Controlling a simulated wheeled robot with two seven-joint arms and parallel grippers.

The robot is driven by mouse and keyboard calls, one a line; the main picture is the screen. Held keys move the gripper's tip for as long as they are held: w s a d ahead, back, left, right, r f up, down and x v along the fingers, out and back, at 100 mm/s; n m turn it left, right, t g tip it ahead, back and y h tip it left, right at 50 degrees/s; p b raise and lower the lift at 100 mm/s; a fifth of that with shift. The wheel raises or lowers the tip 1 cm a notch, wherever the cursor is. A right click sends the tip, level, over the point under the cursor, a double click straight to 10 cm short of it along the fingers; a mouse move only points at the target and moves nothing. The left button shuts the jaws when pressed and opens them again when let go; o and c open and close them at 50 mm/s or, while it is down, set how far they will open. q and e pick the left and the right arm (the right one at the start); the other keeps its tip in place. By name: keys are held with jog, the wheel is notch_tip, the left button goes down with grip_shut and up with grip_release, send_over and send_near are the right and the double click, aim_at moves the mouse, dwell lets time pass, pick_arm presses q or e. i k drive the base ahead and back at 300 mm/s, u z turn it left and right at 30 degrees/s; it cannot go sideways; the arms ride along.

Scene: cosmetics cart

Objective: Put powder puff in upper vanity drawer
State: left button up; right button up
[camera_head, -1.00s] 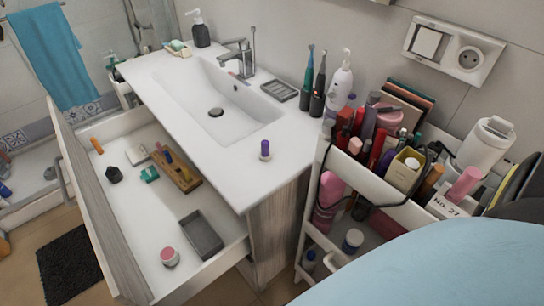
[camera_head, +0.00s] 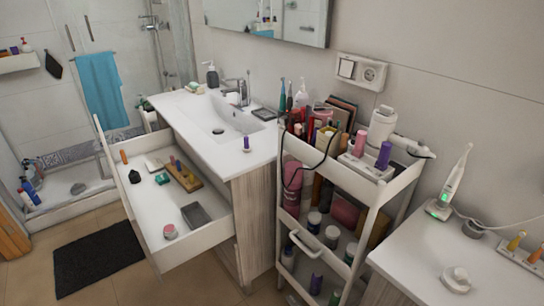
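The upper vanity drawer (camera_head: 150,205) is pulled open below the white sink counter. Inside it are a small round pink-topped item (camera_head: 170,231), a grey tray (camera_head: 196,215), a wooden holder (camera_head: 184,176) with small bottles, and a few small items. I cannot pick out the powder puff for certain; the pink-topped item is too small to identify. A small white round object (camera_head: 456,279) on the right-hand table is also unclear. Neither of my grippers is in view.
A white cart (camera_head: 374,194) crowded with cosmetics stands right of the vanity (camera_head: 253,215), with a dark cable hanging over its side. A white table (camera_head: 420,262) at right holds a toothbrush on a lit charger (camera_head: 438,209). The drawer has bare floor around its items.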

aim_at(162, 219)
jog(key=u, duration=0.7)
jog(key=i, duration=0.6)
jog(key=u, duration=0.7)
jog(key=i, duration=0.8)
jog(key=z, duration=0.3)
